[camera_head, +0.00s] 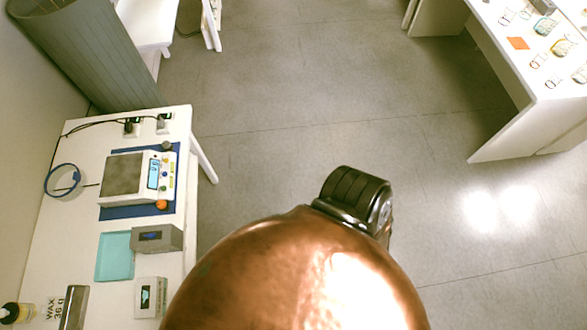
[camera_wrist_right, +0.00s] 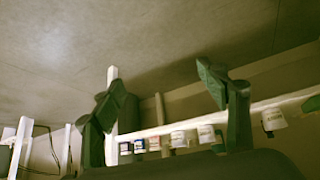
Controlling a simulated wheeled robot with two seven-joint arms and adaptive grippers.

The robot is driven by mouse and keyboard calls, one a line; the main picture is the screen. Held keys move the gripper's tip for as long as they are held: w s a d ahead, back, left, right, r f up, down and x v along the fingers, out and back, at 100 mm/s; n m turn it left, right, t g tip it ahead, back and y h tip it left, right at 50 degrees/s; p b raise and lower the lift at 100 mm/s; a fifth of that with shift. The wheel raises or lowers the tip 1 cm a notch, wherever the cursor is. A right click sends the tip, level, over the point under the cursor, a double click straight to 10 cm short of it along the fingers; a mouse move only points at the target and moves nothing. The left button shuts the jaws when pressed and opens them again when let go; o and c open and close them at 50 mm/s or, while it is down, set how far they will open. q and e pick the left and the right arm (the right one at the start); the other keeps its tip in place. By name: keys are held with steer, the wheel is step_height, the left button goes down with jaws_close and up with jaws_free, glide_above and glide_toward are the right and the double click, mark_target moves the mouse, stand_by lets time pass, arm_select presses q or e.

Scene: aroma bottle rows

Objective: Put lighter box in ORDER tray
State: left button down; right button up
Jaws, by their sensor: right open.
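On the white table at the left in the head view, a grey box (camera_head: 157,238) with a dark front panel stands at the right edge of a flat teal tray or mat (camera_head: 114,262), partly overlapping it. A second, paler grey box (camera_head: 150,297) with a small dark panel is nearer, at the table's right edge. I cannot read any ORDER label, and weight cannot be seen. My right gripper (camera_wrist_right: 162,92) shows in the wrist view with its two fingers wide apart and nothing between them. It does not show in the head view, and my left gripper is not in view.
A scale (camera_head: 125,176) with a lit display sits on a blue mat (camera_head: 137,212). A bottle (camera_head: 14,312), a WAX 36 g label and a grey block (camera_head: 74,307) are at the near left. Another white table (camera_head: 503,112) with small items is far right. Open floor lies between.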

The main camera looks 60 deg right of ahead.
steer(key=s+d+f+g, duration=0.1)
steer(key=s+f, duration=0.3)
steer(key=s, duration=0.5)
steer(key=s+d+f+m+g+h, duration=0.1)
steer(key=s+d+f+g, duration=0.1)
steer(key=s, duration=0.7)
steer(key=s+d+f+m+g+h, duration=0.1)
steer(key=s+d+f+g, duration=0.1)
steer(key=s+f, duration=0.4)
steer(key=s+g, duration=0.1)
steer(key=s, duration=0.2)
steer(key=shift+d, duration=0.25)
steer(key=shift+o, duration=0.7)
steer(key=shift+f, duration=0.1)
